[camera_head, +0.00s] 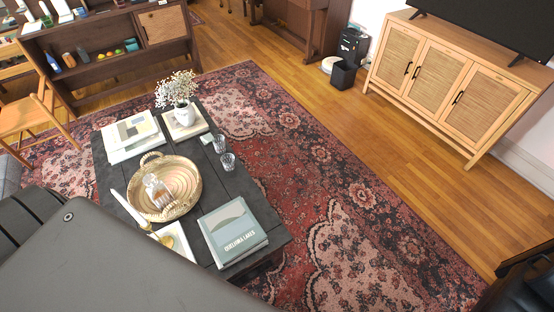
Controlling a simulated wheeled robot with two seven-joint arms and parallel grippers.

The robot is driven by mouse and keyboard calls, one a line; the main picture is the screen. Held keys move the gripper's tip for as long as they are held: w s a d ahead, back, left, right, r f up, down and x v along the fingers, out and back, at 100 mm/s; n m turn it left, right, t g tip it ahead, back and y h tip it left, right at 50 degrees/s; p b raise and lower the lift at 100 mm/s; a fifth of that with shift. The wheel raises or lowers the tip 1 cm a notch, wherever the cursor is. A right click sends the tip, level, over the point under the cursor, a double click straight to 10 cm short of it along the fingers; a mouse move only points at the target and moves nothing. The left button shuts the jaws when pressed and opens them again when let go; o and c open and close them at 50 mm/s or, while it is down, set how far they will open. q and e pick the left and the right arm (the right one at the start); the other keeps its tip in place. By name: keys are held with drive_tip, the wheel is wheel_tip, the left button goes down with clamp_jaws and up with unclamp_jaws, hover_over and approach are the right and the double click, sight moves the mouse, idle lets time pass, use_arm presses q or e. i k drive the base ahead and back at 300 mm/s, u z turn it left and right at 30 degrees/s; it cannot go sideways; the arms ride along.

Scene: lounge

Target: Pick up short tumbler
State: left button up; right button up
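Two small clear glass tumblers stand upright near the right edge of the dark coffee table (215,183). One tumbler (219,144) is farther back, and the other tumbler (228,162) is nearer and slightly to the right. They look alike in size, so I cannot tell which is the short one. They stand close together, with nothing on top of them. Neither of my grippers is in view.
A round woven tray (189,170) holds a glass decanter (157,190). Books (232,232), a flat stack (132,136) and a vase of white flowers (182,110) share the table. A rug (330,215) surrounds it. Wood floor (420,175) lies open toward the cabinet (448,80).

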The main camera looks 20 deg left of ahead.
sight(227, 160)
drive_tip(key=z, duration=0.85)
drive_tip(key=i, duration=3.65)
drive_tip(key=u, duration=3.4)
drive_tip(key=i, duration=1)
drive_tip(key=z, duration=0.05)
